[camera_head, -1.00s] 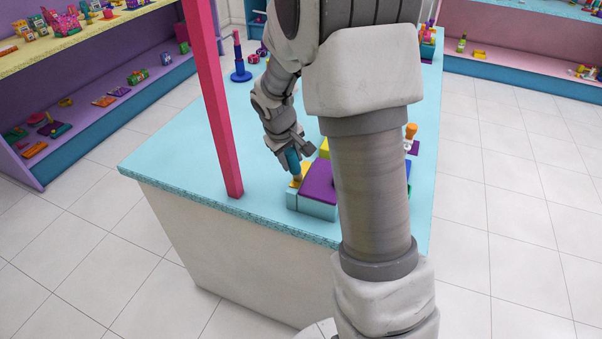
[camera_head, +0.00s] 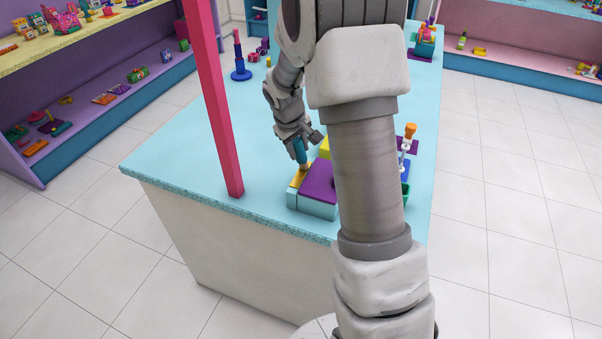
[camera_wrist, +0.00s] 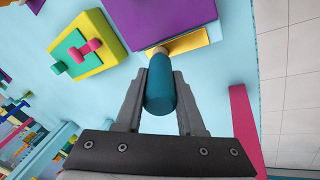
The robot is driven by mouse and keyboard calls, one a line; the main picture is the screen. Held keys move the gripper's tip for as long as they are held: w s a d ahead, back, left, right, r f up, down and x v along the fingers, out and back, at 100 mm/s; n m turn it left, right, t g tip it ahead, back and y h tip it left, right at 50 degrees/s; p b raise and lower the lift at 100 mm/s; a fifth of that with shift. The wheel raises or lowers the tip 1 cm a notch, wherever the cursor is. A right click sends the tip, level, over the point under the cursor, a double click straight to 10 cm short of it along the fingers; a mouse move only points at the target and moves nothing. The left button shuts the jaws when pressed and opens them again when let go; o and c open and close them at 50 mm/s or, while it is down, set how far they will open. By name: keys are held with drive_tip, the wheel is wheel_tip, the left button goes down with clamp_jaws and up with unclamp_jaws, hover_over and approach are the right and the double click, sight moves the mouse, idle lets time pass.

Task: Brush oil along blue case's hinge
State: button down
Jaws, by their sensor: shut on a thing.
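My gripper (camera_head: 303,147) is shut on a brush with a teal handle (camera_wrist: 160,88), which also shows in the head view (camera_head: 300,154). The brush points down, its pale ferrule (camera_wrist: 156,52) at the near edge of a gold piece (camera_wrist: 192,43). Whether the tip touches that piece cannot be told. The gold piece lies beside a purple-topped, light-blue-sided block (camera_head: 312,205) on the counter. A small blue thing (camera_head: 404,167) stands right of my arm, partly hidden. Which of these is the blue case, and where its hinge is, I cannot tell for sure.
A yellow box with a green panel and pink knob (camera_wrist: 88,46) stands near the purple-topped block. An orange-topped item (camera_head: 410,130) stands right of my arm. The counter's (camera_head: 180,150) left part is clear.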

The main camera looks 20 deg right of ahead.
drive_tip(key=shift+s+a+r+b, duration=0.1)
drive_tip(key=shift+s+a+b, duration=1)
drive_tip(key=shift+s+a, duration=0.7)
drive_tip(key=shift+w, duration=0.1)
drive_tip(key=shift+w+d+p, duration=0.4)
drive_tip(key=shift+w+d, duration=0.45)
drive_tip(key=shift+d, duration=0.05)
drive_tip(key=shift+r, duration=0.1)
drive_tip(key=shift+r+p, duration=0.35)
drive_tip(key=shift+r, duration=0.15)
